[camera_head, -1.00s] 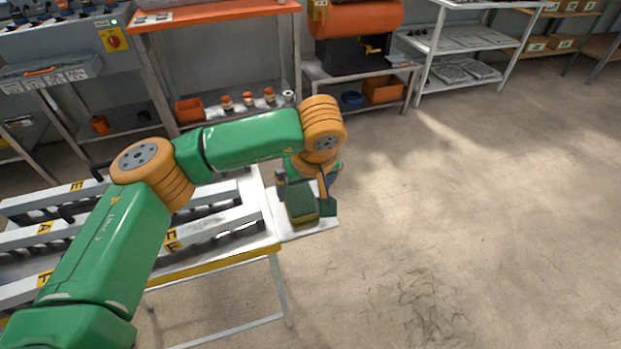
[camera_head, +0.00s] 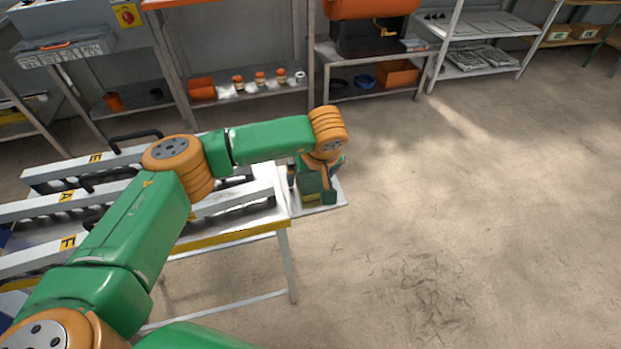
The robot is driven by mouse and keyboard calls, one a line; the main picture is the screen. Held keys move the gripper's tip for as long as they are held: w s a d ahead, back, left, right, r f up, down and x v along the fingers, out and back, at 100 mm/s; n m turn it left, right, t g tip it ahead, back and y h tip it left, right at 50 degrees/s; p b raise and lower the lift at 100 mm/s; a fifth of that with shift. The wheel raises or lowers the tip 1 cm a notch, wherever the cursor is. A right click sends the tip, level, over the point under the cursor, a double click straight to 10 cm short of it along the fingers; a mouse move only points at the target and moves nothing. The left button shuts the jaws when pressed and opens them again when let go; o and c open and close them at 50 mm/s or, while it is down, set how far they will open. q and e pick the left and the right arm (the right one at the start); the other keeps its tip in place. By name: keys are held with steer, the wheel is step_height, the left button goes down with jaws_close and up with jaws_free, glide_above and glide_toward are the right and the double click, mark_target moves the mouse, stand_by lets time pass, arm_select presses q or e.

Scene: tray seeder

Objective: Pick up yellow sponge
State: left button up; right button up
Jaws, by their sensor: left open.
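My left gripper (camera_head: 317,192) is at the end of my green and orange left arm. It points down over a pale flat plate or tray (camera_head: 338,198) at the right end of the worktable (camera_head: 283,212). The jaws are open, but the wrist and gripper body hide most of the space between them. I cannot make out a yellow sponge. A small yellowish patch shows low at the gripper, and I cannot tell whether it is sponge or gripper. My right gripper is not in view.
White rails with yellow letter labels (camera_head: 66,197) and black handles lie across the table left of the gripper. Shelves with an orange bin (camera_head: 202,88) and several small jars stand behind. The floor (camera_head: 470,210) to the right is clear.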

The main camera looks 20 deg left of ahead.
mark_target(312, 179)
arm_select(q)
steer(key=shift+f, duration=0.2)
steer(key=c, duration=1.3)
steer(key=shift+r, duration=0.55)
steer(key=v, duration=0.3)
steer(key=shift+w+a+r, duration=0.15)
steer(key=shift+w+r, duration=0.1)
steer(key=shift+r, duration=0.1)
steer(key=s+d+r, duration=0.2)
steer(key=s+r, duration=0.1)
steer(key=s, duration=0.1)
steer(key=s+d+r, duration=0.2)
steer(key=s+r, duration=0.1)
steer(key=s+d+r, duration=0.2)
steer(key=s+r, duration=0.1)
steer(key=s, duration=0.1)
steer(key=shift+s+d+b, duration=0.25)
steer(key=shift+s+b, duration=0.1)
steer(key=shift+b, duration=0.05)
